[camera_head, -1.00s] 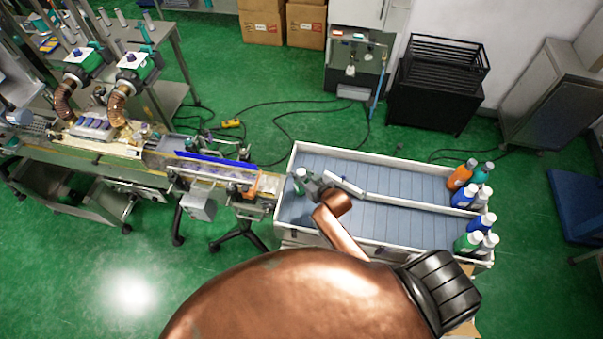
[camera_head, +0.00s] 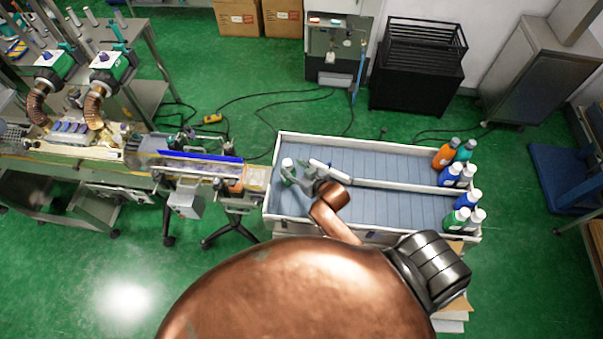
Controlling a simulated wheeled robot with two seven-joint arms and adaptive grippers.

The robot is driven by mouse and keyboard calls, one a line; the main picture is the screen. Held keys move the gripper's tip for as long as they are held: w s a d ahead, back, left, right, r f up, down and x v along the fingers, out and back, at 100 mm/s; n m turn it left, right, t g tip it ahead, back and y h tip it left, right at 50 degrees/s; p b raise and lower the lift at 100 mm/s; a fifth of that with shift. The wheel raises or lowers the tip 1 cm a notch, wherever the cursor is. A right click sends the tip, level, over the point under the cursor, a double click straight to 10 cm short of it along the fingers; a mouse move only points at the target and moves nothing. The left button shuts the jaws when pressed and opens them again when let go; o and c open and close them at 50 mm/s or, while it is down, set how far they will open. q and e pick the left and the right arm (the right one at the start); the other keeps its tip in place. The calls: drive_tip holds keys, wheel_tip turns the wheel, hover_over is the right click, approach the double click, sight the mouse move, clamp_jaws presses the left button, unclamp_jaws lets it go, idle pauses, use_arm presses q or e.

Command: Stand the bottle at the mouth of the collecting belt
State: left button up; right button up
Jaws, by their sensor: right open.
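My right gripper (camera_head: 292,180) is low over the belt, just in front and to the right of the bottle. Its jaws are open. The fingers are very near the bottle and partly cover its lower body; I cannot tell whether they touch it. My left gripper is not in view.
A white divider (camera_head: 420,183) splits the belt into two lanes. Several bottles, including an orange one (camera_head: 445,153), stand at its right end. The feeding conveyor (camera_head: 200,168) with a blue rail meets the belt's left end. The middle of both lanes is clear.

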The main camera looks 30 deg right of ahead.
drive_tip(key=v, duration=0.7)
drive_tip(key=shift+b, duration=0.3)
